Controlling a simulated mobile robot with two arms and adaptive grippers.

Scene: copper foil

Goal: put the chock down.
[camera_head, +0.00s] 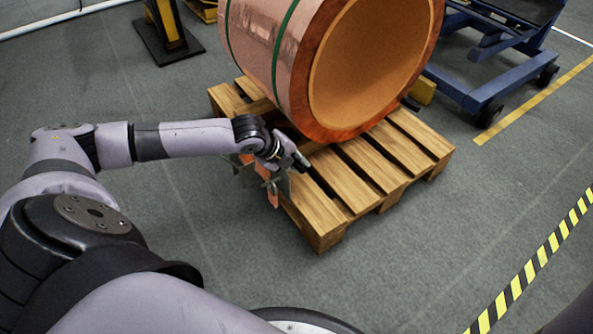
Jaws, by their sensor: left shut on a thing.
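My left gripper (276,184) is at the left edge of the wooden pallet (325,232), low beside the copper foil coil (262,50). It is shut on the chock, which is mostly hidden by the gripper and wrist; small orange-red patches show around the fingers. I cannot tell whether the held chock touches the pallet or the coil. A yellow block (423,91), which looks like another chock, sits at the coil's right side near the pallet's far edge. My right gripper is not in view.
The large coil lies on its side on the pallet, its open end facing right. A blue wheeled cart (487,85) stands behind on the right. A yellow and black stand (168,35) is at the back left. Grey floor is clear in front, with striped tape (540,260) at right.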

